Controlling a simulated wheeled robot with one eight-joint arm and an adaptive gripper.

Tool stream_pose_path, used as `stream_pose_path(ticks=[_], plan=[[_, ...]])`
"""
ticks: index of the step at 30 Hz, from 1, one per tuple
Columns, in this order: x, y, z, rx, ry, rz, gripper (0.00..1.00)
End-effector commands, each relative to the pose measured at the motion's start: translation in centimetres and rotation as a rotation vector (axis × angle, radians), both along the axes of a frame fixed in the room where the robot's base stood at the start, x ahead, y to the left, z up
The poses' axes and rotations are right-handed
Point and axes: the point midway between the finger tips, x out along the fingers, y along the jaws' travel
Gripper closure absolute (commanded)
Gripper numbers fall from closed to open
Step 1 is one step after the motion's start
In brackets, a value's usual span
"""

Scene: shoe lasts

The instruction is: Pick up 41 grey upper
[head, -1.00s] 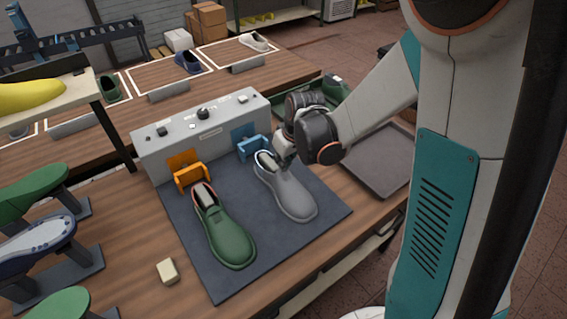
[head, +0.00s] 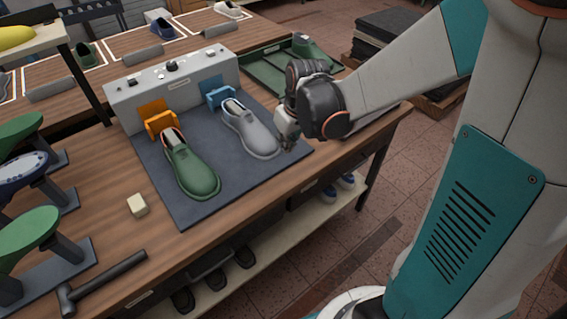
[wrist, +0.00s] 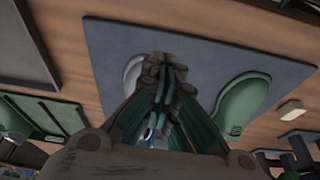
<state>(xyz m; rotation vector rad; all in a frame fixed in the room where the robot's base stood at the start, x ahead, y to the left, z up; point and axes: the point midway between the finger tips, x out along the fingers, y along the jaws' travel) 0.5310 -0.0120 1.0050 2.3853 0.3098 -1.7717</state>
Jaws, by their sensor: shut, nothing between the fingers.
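The grey upper (head: 251,132) lies on the dark mat (head: 232,183), its opening towards the blue bracket (head: 218,97) and its toe towards the front edge. My gripper (head: 289,143) is shut and empty, just right of the grey upper's toe in the head view; whether it touches the upper is unclear. In the wrist view my gripper (wrist: 165,62) covers much of the grey upper, and only a pale edge (wrist: 132,72) shows beside the fingers. Any size mark on the upper is not readable.
A green upper (head: 192,172) lies left of the grey one, before an orange bracket (head: 159,123). A grey control box (head: 125,95) stands behind the mat. A small cream block (head: 137,205) and a hammer (head: 105,280) lie at the front left. A green tray (head: 270,75) is behind my gripper.

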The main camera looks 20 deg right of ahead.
Motion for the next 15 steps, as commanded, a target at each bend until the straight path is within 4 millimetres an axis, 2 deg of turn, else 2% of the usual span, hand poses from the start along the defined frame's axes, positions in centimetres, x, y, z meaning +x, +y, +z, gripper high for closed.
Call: stream_pose_path(ticks=[5, 15], plan=[[0.5, 0.1, -1.8, 0.0, 0.0, 0.0, 1.0], [2.4, 0.7, -8.2, -0.001, 0.0, 0.002, 1.0]])
